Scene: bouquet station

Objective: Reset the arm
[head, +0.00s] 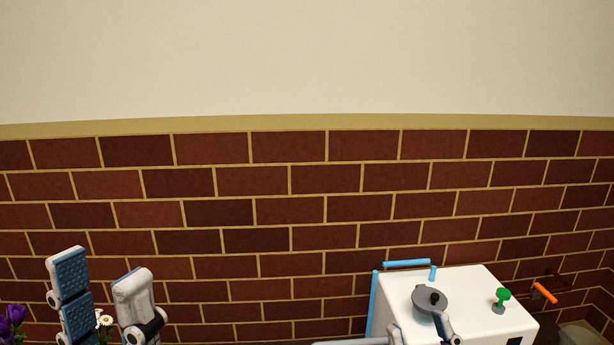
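My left gripper (104,284) stands at the bottom left of the head view, fingers pointing up. Its two fingers are well apart, with a blue ribbed pad showing on the left one. Nothing is held between the fingertips. At the bottom edge right of the middle, light grey and dark parts (393,336) show in front of the white box; they may belong to my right gripper, but its fingers cannot be made out. Most of both arms is out of the frame.
A white box (468,293) with blue edging stands at the lower right. On it are a grey disc with a black knob (430,300) and a green knob (502,295). Purple flowers (12,318) and white flowers (104,320) are near my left gripper. A brick wall (290,210) stands behind.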

